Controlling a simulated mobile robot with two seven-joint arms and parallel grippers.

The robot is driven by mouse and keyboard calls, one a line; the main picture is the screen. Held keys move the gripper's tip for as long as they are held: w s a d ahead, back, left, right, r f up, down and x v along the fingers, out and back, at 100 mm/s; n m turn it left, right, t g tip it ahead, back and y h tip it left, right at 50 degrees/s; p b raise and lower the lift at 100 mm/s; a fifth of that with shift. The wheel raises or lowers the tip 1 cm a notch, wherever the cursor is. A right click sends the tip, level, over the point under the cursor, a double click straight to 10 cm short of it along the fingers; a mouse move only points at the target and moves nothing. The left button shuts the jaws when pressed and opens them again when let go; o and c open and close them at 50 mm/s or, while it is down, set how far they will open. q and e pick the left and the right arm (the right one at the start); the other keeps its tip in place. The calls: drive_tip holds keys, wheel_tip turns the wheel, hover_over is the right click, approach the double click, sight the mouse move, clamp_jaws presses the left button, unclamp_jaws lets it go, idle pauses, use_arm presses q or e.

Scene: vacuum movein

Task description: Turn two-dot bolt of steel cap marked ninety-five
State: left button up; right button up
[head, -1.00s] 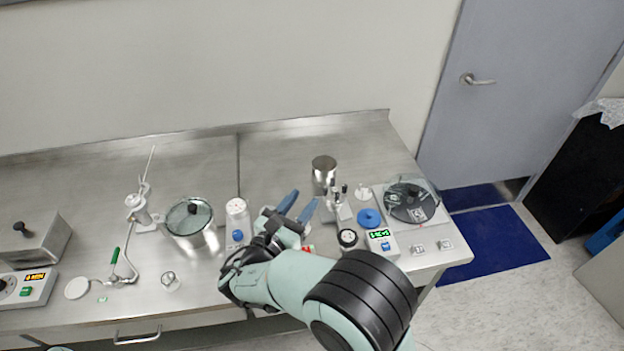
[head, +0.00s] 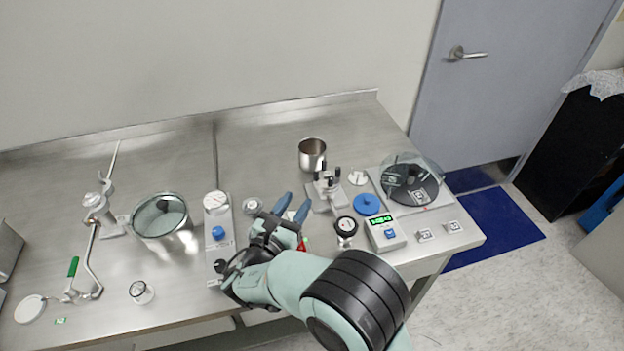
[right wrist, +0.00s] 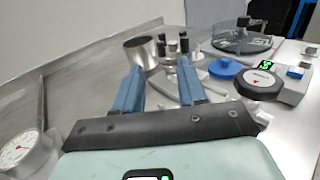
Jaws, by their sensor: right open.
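A small metal fixture with several black-topped upright posts (head: 326,186) stands on the right part of the steel bench; the posts also show in the right wrist view (right wrist: 173,46). No ninety-five marking or dot marks can be read, so I cannot tell which part is the steel cap or the two-dot bolt. My right gripper (head: 294,206) is open, its blue fingers pointing toward the back of the bench, left of and nearer than the fixture. In the right wrist view nothing is between the fingers (right wrist: 160,80). My left gripper is out of view.
An open steel cup (head: 312,154) stands behind the fixture. A round gauge (head: 346,227), blue disc (head: 367,204) and covered turntable device (head: 411,184) are to its right. A glass-topped pot (head: 161,217) stands left. The bench's back middle is clear.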

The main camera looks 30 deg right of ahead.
sight(315, 174)
drive_tip(key=x, duration=0.9)
drive_tip(key=shift+w+d, duration=0.25)
clamp_jaws()
